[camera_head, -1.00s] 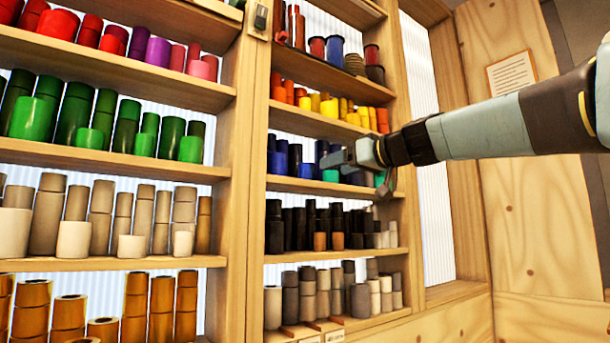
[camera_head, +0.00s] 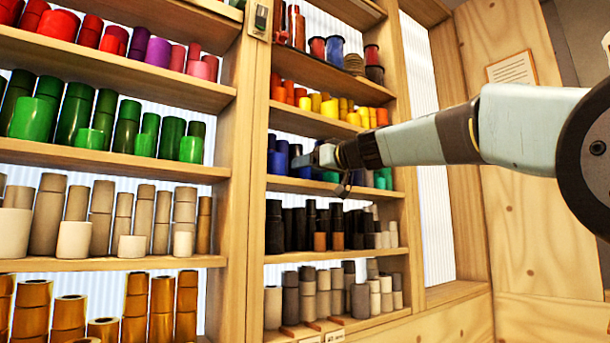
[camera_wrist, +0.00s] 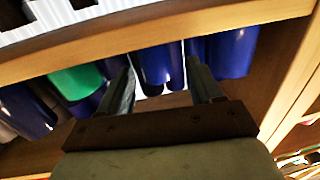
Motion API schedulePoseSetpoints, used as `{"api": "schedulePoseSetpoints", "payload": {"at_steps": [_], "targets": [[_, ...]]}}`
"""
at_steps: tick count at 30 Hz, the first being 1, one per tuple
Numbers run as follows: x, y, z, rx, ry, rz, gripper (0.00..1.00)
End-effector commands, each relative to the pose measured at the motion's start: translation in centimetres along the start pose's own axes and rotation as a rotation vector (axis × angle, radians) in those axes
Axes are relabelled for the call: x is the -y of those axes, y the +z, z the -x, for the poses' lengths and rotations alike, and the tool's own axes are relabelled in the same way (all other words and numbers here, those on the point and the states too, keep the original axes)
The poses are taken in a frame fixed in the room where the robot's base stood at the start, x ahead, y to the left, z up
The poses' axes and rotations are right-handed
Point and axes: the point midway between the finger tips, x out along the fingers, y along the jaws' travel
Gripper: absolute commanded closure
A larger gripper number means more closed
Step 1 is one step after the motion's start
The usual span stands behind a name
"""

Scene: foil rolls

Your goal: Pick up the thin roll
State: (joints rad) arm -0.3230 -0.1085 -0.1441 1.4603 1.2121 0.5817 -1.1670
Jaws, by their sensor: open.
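My gripper (camera_head: 303,161) reaches the blue-and-green shelf of the right-hand rack. In the wrist view my gripper (camera_wrist: 163,72) has its two fingers apart. Dark blue rolls (camera_wrist: 155,64) show in the gap between the fingers, partly hidden; I cannot tell whether the fingers touch them. A wider blue roll (camera_wrist: 232,52) is right of the fingers. A green roll (camera_wrist: 78,82) and another blue roll (camera_wrist: 28,108) are to the left. I cannot tell for sure which one is the thin roll. In the head view the gripper hides part of this row.
A wooden shelf board (camera_wrist: 150,38) crosses the wrist view close by the rolls. Dark rolls (camera_head: 275,228) crowd the shelf below, yellow and orange rolls (camera_head: 328,106) the one above. A wooden upright (camera_head: 245,200) bounds the rack on the left.

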Motion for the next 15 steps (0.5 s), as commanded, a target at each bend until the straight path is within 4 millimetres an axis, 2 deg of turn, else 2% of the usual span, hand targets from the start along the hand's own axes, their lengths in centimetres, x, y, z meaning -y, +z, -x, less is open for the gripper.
{"api": "schedulePoseSetpoints", "payload": {"at_steps": [6,15], "targets": [[-0.3,-0.1,-2.8,0.002,0.000,0.000,0.35],[-0.3,-0.2,-3.7,0.000,0.000,0.001,0.35]]}}
